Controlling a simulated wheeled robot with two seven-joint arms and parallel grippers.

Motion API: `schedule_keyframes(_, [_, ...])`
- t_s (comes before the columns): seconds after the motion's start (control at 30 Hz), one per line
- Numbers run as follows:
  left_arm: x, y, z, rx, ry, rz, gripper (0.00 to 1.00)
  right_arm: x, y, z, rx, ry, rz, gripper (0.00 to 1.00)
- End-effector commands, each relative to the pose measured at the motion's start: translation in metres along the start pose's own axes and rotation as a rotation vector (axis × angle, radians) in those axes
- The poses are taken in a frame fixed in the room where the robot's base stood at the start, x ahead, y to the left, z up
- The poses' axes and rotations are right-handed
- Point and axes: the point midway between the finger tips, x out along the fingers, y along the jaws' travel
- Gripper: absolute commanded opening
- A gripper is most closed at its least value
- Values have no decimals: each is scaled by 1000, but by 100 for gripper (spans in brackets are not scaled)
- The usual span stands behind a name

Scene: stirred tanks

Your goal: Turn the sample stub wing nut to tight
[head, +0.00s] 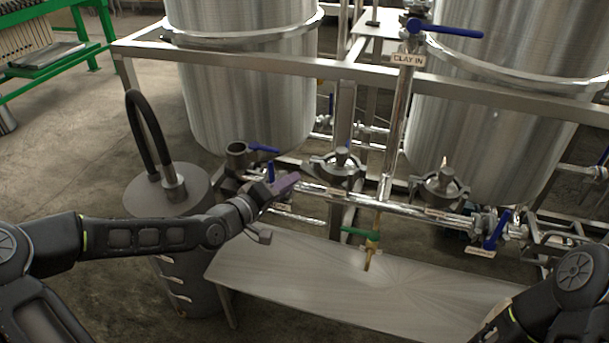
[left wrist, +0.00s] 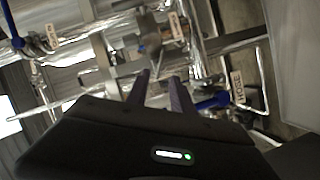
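Two clamp fittings with wing-like nuts sit on the pipework in the head view: one at the middle (head: 340,165) and one further right (head: 440,186). I cannot read which one is the sample stub. My left gripper (head: 290,182), with purple fingers, is just left of the middle clamp and apart from it. In the left wrist view its two fingers (left wrist: 161,76) stand apart with nothing held between them. A metal fitting (left wrist: 150,42) shows just beyond the fingertips. My right arm enters at lower right; its gripper is out of frame.
Steel tanks (head: 245,90) stand behind the frame rail (head: 260,62). Blue-handled valves (head: 492,232) and a green-handled tap (head: 360,235) surround the pipes. A steel table (head: 300,285) is bare in front. A grey drum (head: 180,270) with a black hose stands left.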

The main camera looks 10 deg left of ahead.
Motion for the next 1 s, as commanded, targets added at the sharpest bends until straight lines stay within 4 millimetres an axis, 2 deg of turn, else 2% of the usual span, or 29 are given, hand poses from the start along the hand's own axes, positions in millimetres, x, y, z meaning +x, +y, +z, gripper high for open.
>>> schedule_keyframes(0.43, [62,1,1,-1,-1,3,28,8,3,0,0,0,0,0])
schedule_keyframes(0.8, [68,0,0,0,0,0,28,8,3,0,0,0,0,0])
schedule_keyframes(1.0, [68,0,0,0,0,0,13,8,3,0,0,0,0,0])
